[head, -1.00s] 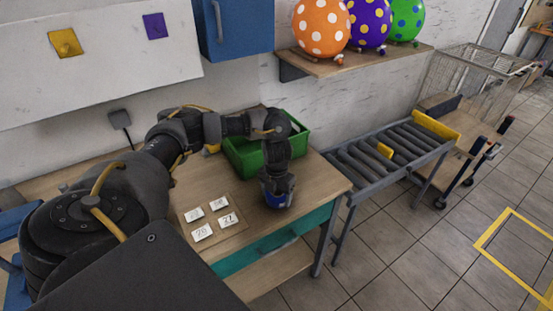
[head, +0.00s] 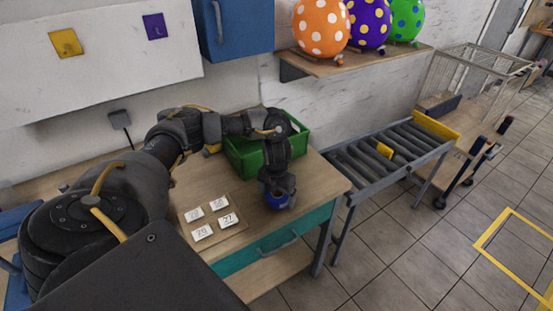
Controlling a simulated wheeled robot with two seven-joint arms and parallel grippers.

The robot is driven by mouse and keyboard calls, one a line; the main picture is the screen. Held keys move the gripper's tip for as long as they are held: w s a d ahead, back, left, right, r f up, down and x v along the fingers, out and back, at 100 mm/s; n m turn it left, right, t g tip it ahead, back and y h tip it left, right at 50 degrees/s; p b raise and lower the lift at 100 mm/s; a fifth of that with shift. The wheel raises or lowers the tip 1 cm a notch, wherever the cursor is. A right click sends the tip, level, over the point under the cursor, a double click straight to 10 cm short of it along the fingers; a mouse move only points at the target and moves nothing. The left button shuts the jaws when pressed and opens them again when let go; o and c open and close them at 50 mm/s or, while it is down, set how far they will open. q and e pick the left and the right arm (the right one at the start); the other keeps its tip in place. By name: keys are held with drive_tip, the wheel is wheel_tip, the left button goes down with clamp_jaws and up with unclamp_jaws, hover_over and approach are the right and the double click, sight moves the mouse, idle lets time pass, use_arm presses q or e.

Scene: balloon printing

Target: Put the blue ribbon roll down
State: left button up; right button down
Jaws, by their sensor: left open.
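The blue ribbon roll (head: 277,201) is on the wooden table top (head: 316,184), near its front right edge. My left gripper (head: 277,190) points down right over the roll. Its jaws are open around or just above the roll, and they hide part of it. I cannot tell whether the fingers still touch it. My right gripper is not in view.
A green crate (head: 243,160) stands behind the gripper on the table. A board with several numbered cards (head: 202,233) lies left of the roll. A roller conveyor (head: 376,172) stands to the right. Balloons (head: 321,28) sit on a wall shelf (head: 357,66).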

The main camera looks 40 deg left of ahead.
use_arm(q)
wheel_tip(320, 180, up, 12)
drive_tip(key=p, duration=0.1)
drive_tip(key=shift+f, duration=0.1)
idle(0.4)
